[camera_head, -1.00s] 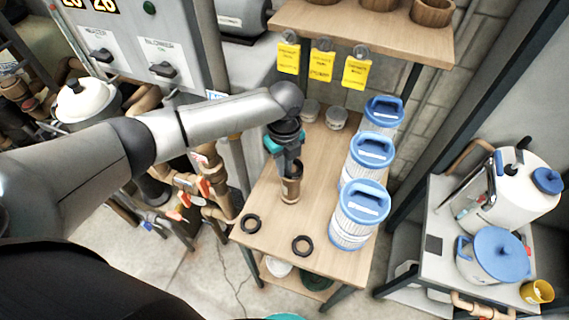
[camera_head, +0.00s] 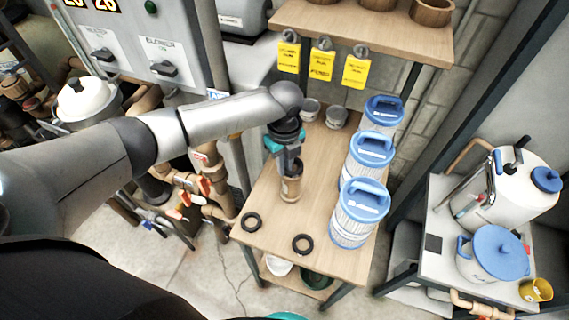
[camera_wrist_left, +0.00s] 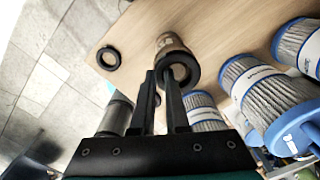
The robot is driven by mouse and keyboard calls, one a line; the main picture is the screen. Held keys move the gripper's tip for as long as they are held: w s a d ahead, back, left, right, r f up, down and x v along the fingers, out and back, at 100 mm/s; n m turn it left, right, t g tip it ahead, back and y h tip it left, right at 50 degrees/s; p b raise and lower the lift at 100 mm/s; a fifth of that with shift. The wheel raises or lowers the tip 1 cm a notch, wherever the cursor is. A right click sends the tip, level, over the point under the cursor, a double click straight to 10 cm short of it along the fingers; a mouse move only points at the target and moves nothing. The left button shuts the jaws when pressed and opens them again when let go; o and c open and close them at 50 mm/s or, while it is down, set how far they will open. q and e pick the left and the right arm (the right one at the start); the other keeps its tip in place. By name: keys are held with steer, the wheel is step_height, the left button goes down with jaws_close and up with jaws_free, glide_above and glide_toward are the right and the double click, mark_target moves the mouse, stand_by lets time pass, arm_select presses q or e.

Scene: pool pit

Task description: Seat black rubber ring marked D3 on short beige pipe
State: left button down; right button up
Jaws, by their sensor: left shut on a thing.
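The short beige pipe (camera_head: 290,190) stands upright on the wooden table. In the left wrist view the pipe (camera_wrist_left: 168,42) shows behind a black ring (camera_wrist_left: 181,70) at its upper end. My left gripper (camera_head: 291,170) points down over the pipe. In the wrist view its fingers (camera_wrist_left: 160,76) are close together, shut on the near wall of this ring. I cannot tell whether the ring is around the pipe or just on its rim. Its marking is not readable. My right gripper is not in view.
Two other black rings, a left one (camera_head: 251,222) and a right one (camera_head: 303,244), lie near the table's front edge. Blue-topped filter cartridges (camera_head: 359,213) line the right side. Two small grey cups (camera_head: 336,117) stand behind. The wooden table (camera_head: 268,205) is clear around the pipe.

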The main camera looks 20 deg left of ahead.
arm_select(q)
steer(key=shift+s+f, duration=0.45)
steer(key=shift+f, duration=0.15)
steer(key=c, duration=0.7)
jaws_free()
steer(key=shift+w+r+p, duration=0.25)
steer(key=shift+r+p, duration=0.75)
steer(key=shift+p, duration=0.15)
steer(key=shift+w+r+p, duration=0.1)
steer(key=shift+r+p, duration=0.35)
steer(key=shift+r, duration=0.15)
steer(key=shift+r+p, duration=0.4)
steer(key=shift+r, duration=2.2)
